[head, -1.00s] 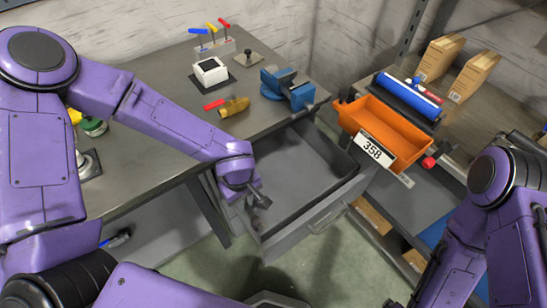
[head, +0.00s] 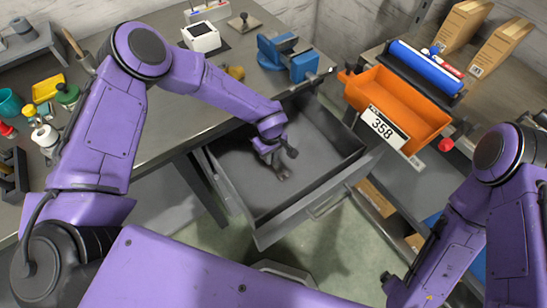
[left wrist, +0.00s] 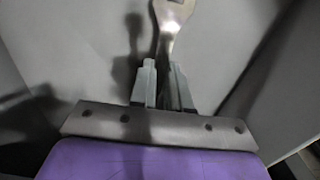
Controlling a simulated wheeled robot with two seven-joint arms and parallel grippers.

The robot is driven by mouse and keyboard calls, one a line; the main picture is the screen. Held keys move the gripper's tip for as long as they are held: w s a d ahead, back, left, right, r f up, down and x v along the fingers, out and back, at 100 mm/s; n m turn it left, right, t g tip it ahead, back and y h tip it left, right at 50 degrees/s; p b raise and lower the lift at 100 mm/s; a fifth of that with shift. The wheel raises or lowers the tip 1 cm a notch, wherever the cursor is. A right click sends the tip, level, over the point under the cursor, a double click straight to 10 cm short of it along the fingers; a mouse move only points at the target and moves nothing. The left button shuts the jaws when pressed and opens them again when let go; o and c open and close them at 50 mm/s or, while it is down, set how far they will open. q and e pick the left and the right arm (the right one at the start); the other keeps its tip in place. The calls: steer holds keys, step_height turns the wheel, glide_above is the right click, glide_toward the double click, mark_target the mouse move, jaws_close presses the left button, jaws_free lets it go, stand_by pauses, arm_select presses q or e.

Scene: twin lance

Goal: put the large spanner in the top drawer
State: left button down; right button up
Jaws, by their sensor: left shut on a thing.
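The top drawer (head: 322,200) stands pulled open under the workbench, and its grey inside looks empty apart from my gripper. My left gripper (head: 281,170) reaches down into the drawer opening. In the left wrist view it (left wrist: 163,88) is shut on the large spanner (left wrist: 172,28), a shiny metal tool whose shaft comes up between the fingers. The spanner's far end is cut off by the top of that view. A shadow of the tool falls on the grey surface behind it. Whether the spanner touches the drawer floor I cannot tell. My right gripper is not visible.
A blue vise (head: 288,56) sits on the workbench (head: 170,120) behind the drawer. An orange bin (head: 405,100) marked 358 stands to the right of it. Bottles and a teal cup (head: 10,103) are at the left. The drawer's walls surround my gripper.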

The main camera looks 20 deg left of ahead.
arm_select(q)
steer(key=shift+w+d+f, duration=0.2)
steer(key=shift+w+f, duration=0.5)
steer(key=shift+f, duration=0.1)
step_height(320, 180, down, 3)
steer(key=shift+w+f, duration=0.15)
steer(key=shift+f, duration=0.05)
steer(key=shift+f, duration=0.2)
steer(key=c, duration=1.1)
jaws_free()
steer(key=shift+r, duration=0.1)
step_height(320, 180, up, 12)
steer(key=shift+r, duration=0.2)
